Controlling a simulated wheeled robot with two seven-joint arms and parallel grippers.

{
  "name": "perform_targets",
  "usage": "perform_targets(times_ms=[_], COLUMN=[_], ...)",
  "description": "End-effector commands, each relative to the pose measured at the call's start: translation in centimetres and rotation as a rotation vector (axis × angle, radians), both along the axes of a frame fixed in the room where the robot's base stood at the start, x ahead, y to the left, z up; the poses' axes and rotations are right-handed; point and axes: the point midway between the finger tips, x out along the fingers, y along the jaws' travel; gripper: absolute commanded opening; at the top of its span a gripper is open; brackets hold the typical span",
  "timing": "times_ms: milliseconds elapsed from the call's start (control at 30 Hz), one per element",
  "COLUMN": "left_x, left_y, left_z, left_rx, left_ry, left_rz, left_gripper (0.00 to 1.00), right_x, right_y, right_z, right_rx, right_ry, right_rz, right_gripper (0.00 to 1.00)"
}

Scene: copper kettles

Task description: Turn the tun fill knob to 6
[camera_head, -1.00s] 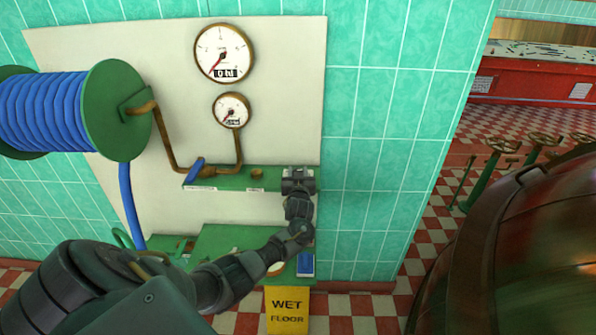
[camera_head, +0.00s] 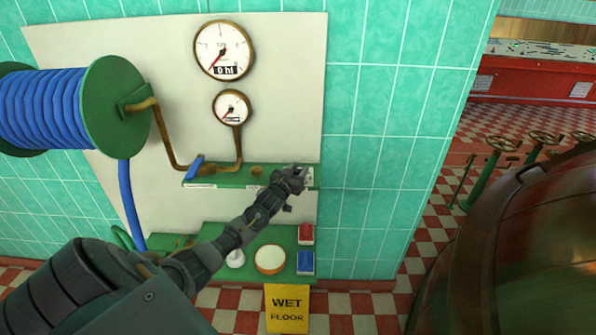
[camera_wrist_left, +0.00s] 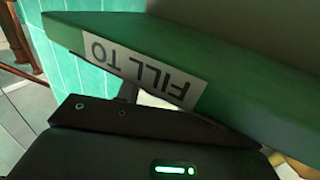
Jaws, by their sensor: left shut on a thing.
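My left gripper (camera_head: 299,173) is at the right end of the green shelf (camera_head: 225,178) on the wall panel. It is shut at the spot of the tun fill knob, which the fingers hide, so its pointer and setting cannot be read. In the left wrist view the shelf edge (camera_wrist_left: 235,105) runs slantwise, with a white "FILL TO" label (camera_wrist_left: 145,72) upside down beside my dark gripper body. The large gauge (camera_head: 223,50) reads "0 hl", its needle pointing lower left. My right gripper is not in view.
A smaller gauge (camera_head: 231,107) and copper pipe with a blue lever (camera_head: 194,167) are left of the gripper. A blue hose reel (camera_head: 60,110) hangs further left. Below are a round tub (camera_head: 270,259), red and blue boxes (camera_head: 305,262) and a yellow wet floor sign (camera_head: 287,308).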

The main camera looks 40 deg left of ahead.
Motion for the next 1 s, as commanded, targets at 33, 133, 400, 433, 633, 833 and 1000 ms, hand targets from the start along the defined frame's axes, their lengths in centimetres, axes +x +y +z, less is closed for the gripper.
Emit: perform_targets(times_ms=[33,133,400,433,633,833,1000], left_x=[0.0,0.0,0.0,0.0,0.0,-0.5,-2.8], left_y=[0.0,0.0,0.0,0.0,0.1,0.0,-0.5], left_z=[0.1,0.1,0.1,0.1,0.1,-0.1,-0.2], left_rx=[0.000,0.000,0.000,0.000,0.000,0.001,0.001], left_ry=[-0.002,-0.002,-0.002,-0.002,-0.001,0.000,0.000], left_rz=[-0.001,-0.001,0.000,0.000,0.001,0.000,0.000], left_gripper=[0.14,0.14,0.49,0.53,0.58,0.58,0.58], right_x=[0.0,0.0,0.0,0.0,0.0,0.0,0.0], right_y=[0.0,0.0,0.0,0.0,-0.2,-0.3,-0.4], right_z=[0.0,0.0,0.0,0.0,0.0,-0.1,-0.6], right_rx=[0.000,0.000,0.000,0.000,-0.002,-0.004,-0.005], right_ry=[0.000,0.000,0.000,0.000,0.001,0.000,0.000], right_rz=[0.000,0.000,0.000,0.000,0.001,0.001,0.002], right_gripper=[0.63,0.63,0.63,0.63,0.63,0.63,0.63])
